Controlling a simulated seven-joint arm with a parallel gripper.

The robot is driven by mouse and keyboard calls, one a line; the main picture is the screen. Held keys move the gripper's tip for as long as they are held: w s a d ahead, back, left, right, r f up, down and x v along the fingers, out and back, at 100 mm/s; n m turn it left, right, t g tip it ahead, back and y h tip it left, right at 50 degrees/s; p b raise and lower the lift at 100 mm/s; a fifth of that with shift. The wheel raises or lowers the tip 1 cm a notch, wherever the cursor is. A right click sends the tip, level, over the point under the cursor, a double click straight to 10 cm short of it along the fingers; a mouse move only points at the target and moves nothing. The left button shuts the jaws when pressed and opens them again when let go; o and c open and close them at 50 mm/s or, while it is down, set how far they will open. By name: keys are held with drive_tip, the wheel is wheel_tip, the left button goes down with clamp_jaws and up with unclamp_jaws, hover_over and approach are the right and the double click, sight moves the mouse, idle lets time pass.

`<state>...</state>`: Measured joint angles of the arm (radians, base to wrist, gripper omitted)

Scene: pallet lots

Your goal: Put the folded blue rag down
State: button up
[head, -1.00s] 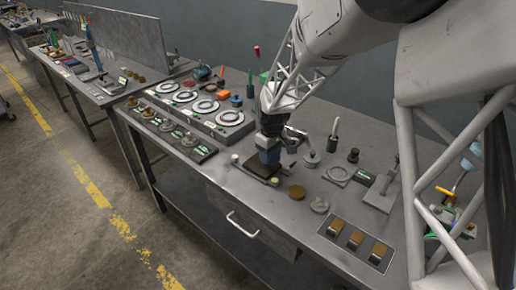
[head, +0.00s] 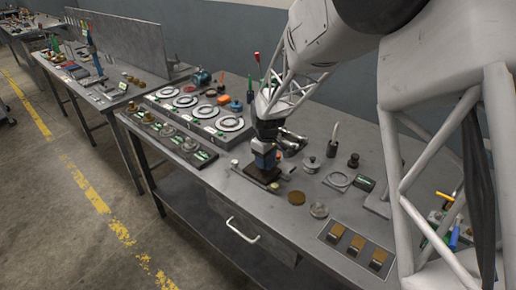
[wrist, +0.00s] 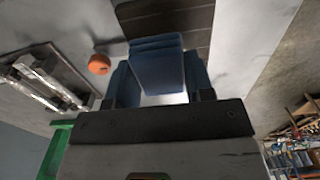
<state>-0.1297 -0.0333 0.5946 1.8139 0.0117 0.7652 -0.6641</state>
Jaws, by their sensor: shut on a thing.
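The folded blue rag (wrist: 157,65) is between the fingers of my gripper (wrist: 160,88) in the wrist view, its stacked folds showing. In the head view my gripper (head: 265,152) points down over the workbench, shut on the rag (head: 265,161). A dark brown slatted board (head: 256,174) lies on the bench just below the rag; it also shows beyond the rag in the wrist view (wrist: 185,18). I cannot tell whether the rag touches the board. The far side of the rag is hidden.
Behind and left of my gripper is a panel with several round dials (head: 231,124). An orange round thing (wrist: 99,64) is near the rag in the wrist view.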

drive_tip(key=w, duration=0.4)
drive_tip(key=w+a, duration=0.1)
drive_tip(key=w, duration=0.3)
drive_tip(key=w+f, duration=0.1)
drive_tip(key=w, duration=0.3)
drive_tip(key=shift+w+a+f, duration=0.1)
drive_tip(key=shift+w+a, duration=0.25)
drive_tip(key=shift+w, duration=0.05)
drive_tip(key=shift+f, duration=0.1)
drive_tip(key=shift+f, duration=1.65)
drive_tip(key=shift+f, duration=0.15)
drive_tip(key=o, duration=0.9)
drive_tip(key=shift+c, duration=0.2)
wheel_tip(320, 180, up, 12)
